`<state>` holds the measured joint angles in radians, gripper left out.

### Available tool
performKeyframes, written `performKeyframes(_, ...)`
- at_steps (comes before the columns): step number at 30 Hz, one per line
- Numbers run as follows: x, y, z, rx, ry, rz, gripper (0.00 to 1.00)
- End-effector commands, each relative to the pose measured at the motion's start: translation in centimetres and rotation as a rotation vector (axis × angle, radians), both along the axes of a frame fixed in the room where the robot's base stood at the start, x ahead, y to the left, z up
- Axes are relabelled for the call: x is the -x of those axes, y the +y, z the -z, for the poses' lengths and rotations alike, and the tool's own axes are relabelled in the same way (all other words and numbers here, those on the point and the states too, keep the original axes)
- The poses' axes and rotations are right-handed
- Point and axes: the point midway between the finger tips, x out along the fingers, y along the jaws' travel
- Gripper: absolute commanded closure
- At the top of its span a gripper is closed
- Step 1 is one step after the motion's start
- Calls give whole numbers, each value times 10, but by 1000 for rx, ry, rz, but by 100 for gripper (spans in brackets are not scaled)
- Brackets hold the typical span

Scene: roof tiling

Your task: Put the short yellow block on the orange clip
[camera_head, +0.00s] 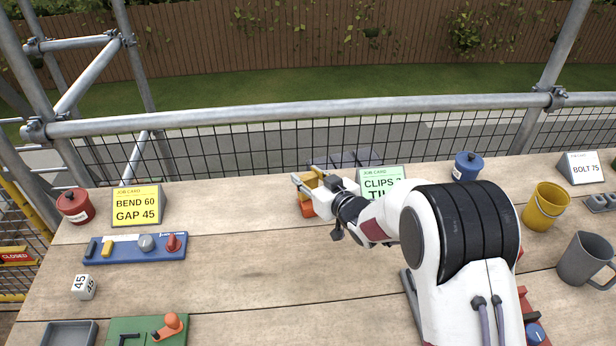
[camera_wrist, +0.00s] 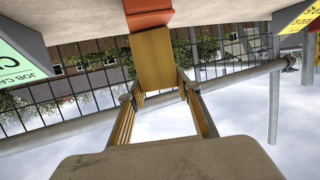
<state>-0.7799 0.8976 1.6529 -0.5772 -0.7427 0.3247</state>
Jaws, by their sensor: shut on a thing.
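The yellow block (camera_wrist: 156,62) is between the fingertips of my gripper (camera_wrist: 158,88) in the wrist view, and my gripper is shut on it. The orange clip (camera_wrist: 150,17) is right at the block's far end in that view; I cannot tell whether they touch. In the head view my gripper (camera_head: 305,181) is at the back middle of the bench, with the yellow block (camera_head: 309,180) partly hidden by the fingers. The orange clip (camera_head: 308,208) shows just below it, partly hidden by my gripper.
A grey divided bin (camera_head: 350,158) and a green job card (camera_head: 382,178) stand close behind my gripper. A blue pot (camera_head: 467,166) and yellow bucket (camera_head: 545,206) are to the right. A blue fixture (camera_head: 120,250) is at left. The bench's middle left is clear.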

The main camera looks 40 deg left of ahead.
Motion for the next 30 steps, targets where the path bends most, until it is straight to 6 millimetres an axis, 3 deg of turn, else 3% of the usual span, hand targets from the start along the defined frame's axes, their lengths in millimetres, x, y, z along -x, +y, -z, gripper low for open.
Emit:
performKeyframes(12,0,0,3,0,0,0,86)
performKeyframes(13,0,0,3,0,0,0,62)
performKeyframes(15,0,0,3,0,0,0,50)
performKeyframes(30,0,-1,-1,-1,0,0,50)
